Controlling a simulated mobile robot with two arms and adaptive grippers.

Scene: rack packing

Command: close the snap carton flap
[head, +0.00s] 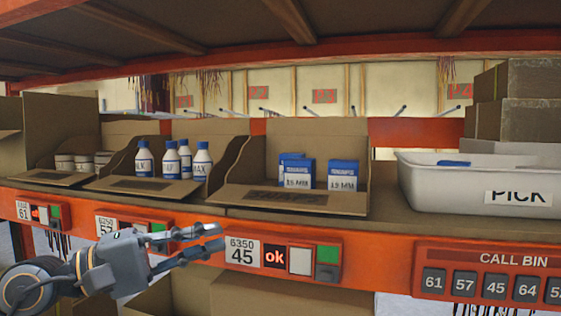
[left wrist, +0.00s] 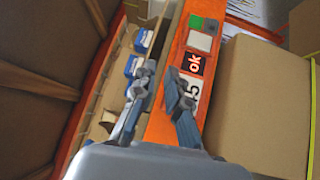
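My left gripper (head: 221,237) is in front of the shelf edge, by the panel (head: 284,258) marked 45. Its two fingers are apart with nothing between them. The left wrist view also shows the open fingers (left wrist: 160,82) over the orange edge. Above the panel, an open-fronted brown carton (head: 290,200) holds a few blue-and-white boxes (head: 342,174) marked 15 MM. Below the shelf edge is a brown carton (head: 290,298), mostly hidden in the head view; a large brown carton face (left wrist: 255,100) fills the right of the left wrist view. No label naming a snap carton is readable. My right gripper is out of view.
Similar cartons hold white bottles with blue caps (head: 170,160) and jars (head: 83,161) to the left. A white PICK tote (head: 440,198) stands right, above the call bin panel (head: 490,275). An upper shelf (head: 250,65) hangs overhead.

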